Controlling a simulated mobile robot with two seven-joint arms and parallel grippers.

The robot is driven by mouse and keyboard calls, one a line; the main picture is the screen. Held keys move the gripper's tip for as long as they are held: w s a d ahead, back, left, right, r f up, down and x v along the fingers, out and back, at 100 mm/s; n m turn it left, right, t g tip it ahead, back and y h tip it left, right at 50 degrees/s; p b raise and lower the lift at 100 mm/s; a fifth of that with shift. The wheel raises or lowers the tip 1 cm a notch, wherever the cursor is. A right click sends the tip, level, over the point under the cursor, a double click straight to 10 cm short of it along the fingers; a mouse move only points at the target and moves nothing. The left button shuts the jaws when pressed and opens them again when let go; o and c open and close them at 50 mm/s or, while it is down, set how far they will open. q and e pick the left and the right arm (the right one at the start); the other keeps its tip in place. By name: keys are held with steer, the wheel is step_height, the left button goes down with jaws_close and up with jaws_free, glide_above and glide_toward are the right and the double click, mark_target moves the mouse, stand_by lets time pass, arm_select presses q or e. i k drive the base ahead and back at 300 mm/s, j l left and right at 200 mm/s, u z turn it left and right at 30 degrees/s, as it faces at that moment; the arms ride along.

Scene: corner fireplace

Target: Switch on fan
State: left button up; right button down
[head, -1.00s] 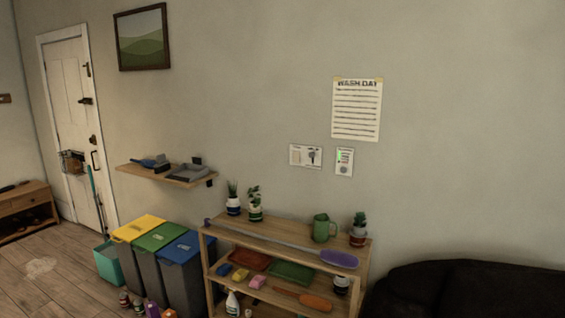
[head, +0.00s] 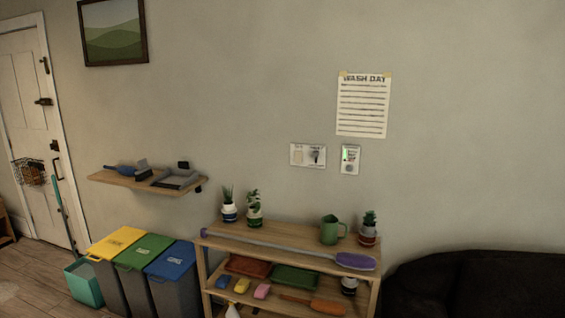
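A white wall plate (head: 308,155) with a pale panel on its left half and a dark lever or knob on its right half is on the grey wall. Just right of it is a smaller white plate (head: 350,159) with a green strip and a round dial; its lettering is too small to read. Both are above the wooden shelf unit and below the "WASH DAY" poster (head: 363,105). No fan shows in view, and I cannot tell which control belongs to one. Neither of my grippers is in view.
The shelf unit (head: 215,257) stands below the plates, holding potted plants, a green jug (head: 331,230) and a long purple-headed tool (head: 355,261). Lidded bins (head: 168,262) stand to its left, under a small wall shelf (head: 120,181). A dark sofa (head: 470,285) fills the lower right.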

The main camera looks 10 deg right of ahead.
mark_target(298, 154)
steer(key=i+j, duration=0.8)
steer(key=j, duration=0.15)
steer(key=i+l, duration=0.15)
steer(key=i, duration=0.5)
steer(key=i+l, duration=0.1)
steer(key=i, duration=0.55)
steer(key=i+l, duration=0.4)
steer(key=u, duration=0.05)
